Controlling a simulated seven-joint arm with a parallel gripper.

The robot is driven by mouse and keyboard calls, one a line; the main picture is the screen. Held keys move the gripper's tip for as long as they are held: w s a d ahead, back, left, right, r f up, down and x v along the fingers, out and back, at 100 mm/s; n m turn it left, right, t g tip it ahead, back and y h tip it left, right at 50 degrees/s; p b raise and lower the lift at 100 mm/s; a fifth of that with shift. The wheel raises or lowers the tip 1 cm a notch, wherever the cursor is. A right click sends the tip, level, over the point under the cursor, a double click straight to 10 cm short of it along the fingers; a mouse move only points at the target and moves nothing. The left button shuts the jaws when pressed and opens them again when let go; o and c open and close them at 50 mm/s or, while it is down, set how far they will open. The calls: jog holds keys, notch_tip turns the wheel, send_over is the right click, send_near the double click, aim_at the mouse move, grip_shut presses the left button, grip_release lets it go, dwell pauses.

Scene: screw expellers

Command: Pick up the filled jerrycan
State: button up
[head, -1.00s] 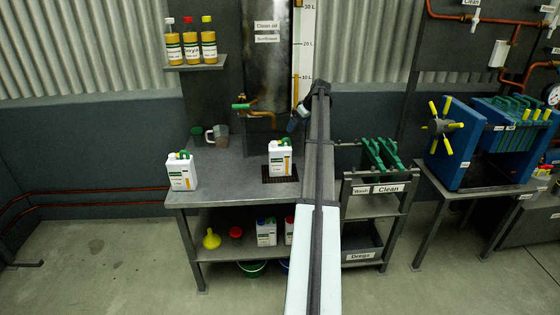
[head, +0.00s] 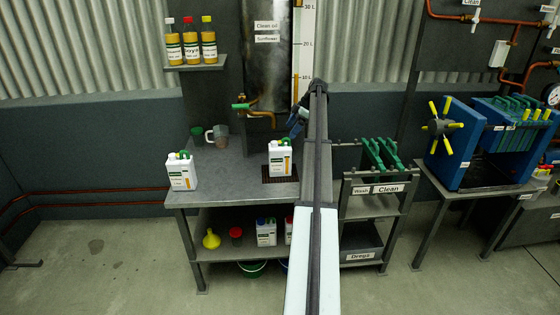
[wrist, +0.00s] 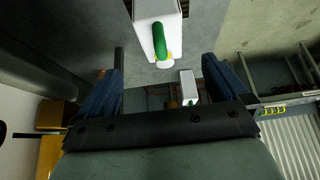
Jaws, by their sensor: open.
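Two white jerrycans with green handles and labels stand upright on the grey bench. One jerrycan (head: 280,158) is on the dark grate below the tap; the other jerrycan (head: 181,172) is near the bench's left end. Both labels have a yellowish strip; I cannot tell for sure which is filled. My gripper (head: 295,128) is open and empty, above and behind the grate jerrycan, slightly to its right. In the wrist view, blue fingers (wrist: 162,68) are spread apart. A near jerrycan (wrist: 156,26) with its green handle lies beyond them, and a farther jerrycan (wrist: 188,85) shows between them.
The brass tap (head: 258,112) and oil tank (head: 268,60) stand left of my gripper. A clear jug (head: 217,136) is at the bench's back. A rack with green-handled items (head: 382,153) is to the right. The bench between the jerrycans is clear.

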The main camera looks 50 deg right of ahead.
aim_at(285, 139)
jog(key=shift+x, duration=4.8)
jog(key=shift+s+a, duration=0.1)
grip_shut()
